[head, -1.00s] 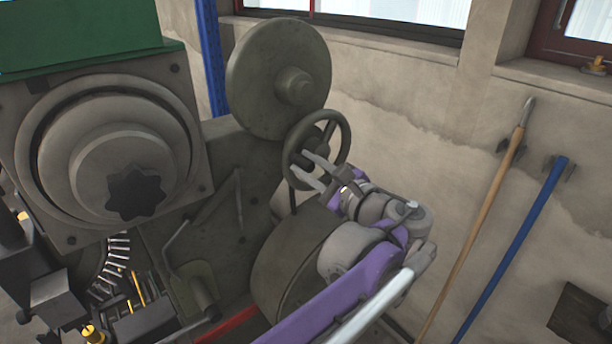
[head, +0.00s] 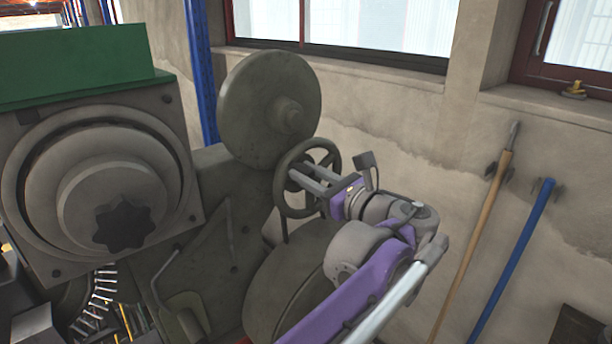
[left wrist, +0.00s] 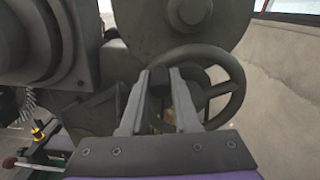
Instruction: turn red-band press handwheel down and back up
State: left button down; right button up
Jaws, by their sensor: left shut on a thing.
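The dark handwheel (head: 281,195) stands upright on the grey press, below a large round disc. It also shows in the left wrist view (left wrist: 239,88), with its rim and spokes right of my fingers. My left gripper (head: 299,178) reaches the wheel from the right, its fingers pointing at the middle. In the left wrist view, my left gripper (left wrist: 158,78) has one finger on each side of the dark central part and is shut on it. The fingers hide part of the hub and spokes. No red band shows clearly. My right gripper is not in view.
The large round disc (head: 270,110) sits just above the wheel. A big press face with a star-shaped knob (head: 124,224) is at the left. A wooden-handled tool (head: 478,230) and a blue-handled tool (head: 512,260) lean on the wall at the right.

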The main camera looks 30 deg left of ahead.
pick_arm(q)
jog(key=c, duration=0.7)
grip_release()
jog(key=shift+o, duration=0.2)
jog(key=b+v, duration=0.1)
jog(key=v, duration=1)
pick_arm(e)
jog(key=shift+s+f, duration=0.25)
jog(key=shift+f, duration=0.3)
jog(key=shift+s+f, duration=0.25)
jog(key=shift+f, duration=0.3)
pick_arm(q)
jog(key=shift+w, duration=0.1)
jog(key=s+a+f+n+g+h, duration=0.1)
jog(key=s+a+f+n+h, duration=0.25)
jog(key=f, duration=0.65)
jog(key=s+a+f+n+g+h, duration=0.1)
jog(key=s+a+f+n+h, duration=0.25)
jog(key=f, duration=0.75)
jog(key=s+d+f+n+h, duration=0.1)
jog(key=s+f+n+h, duration=0.2)
jog(key=f, duration=0.3)
jog(key=s+d+f+n+h, duration=0.2)
jog(key=s+f+n+h, duration=0.1)
jog(key=f+n, duration=0.3)
jog(key=s+d+f+n+t+h, duration=0.1)
jog(key=s+d+f+n+h, duration=0.1)
jog(key=f, duration=0.4)
jog(key=shift+s+n+h, duration=0.8)
jog(key=shift+n, duration=0.4)
